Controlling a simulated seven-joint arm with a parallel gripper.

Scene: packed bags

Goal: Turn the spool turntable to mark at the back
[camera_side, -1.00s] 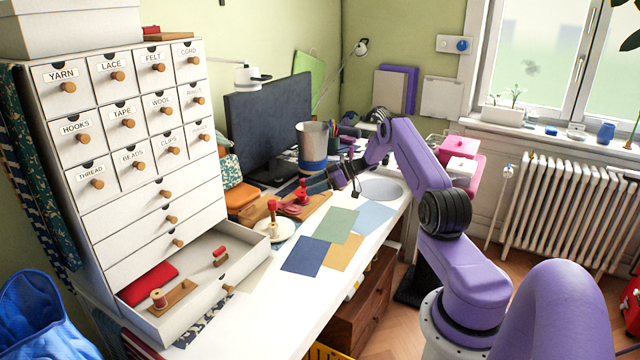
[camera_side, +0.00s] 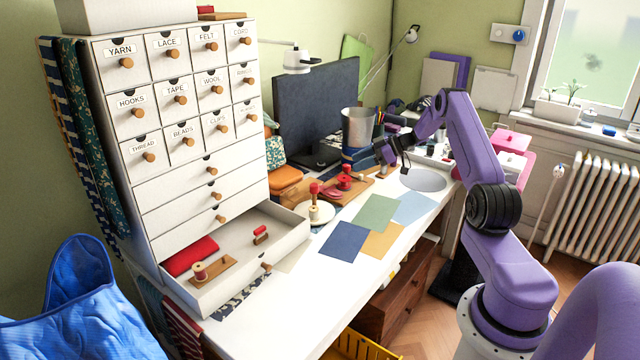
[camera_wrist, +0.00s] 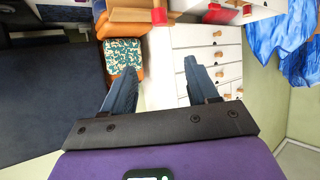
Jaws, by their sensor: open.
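In the side view, a white round turntable (camera_side: 319,215) sits on the desk in front of the open drawer, with a red spool (camera_side: 315,190) standing on it. Just behind it, more red spools (camera_side: 344,178) stand on a wooden board (camera_side: 362,187). My gripper (camera_side: 364,158) is above and behind these spools, apart from them. In the wrist view my gripper (camera_wrist: 160,88) has its two fingers spread, with nothing between them. A red piece (camera_wrist: 159,16) shows beyond the fingers at the top edge. I cannot make out any mark on the turntable.
The open drawer (camera_side: 292,246) juts out at the left. Coloured sheets (camera_side: 344,242) lie flat on the desk to the right. A monitor (camera_side: 318,105) and a metal can (camera_side: 358,128) stand behind.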

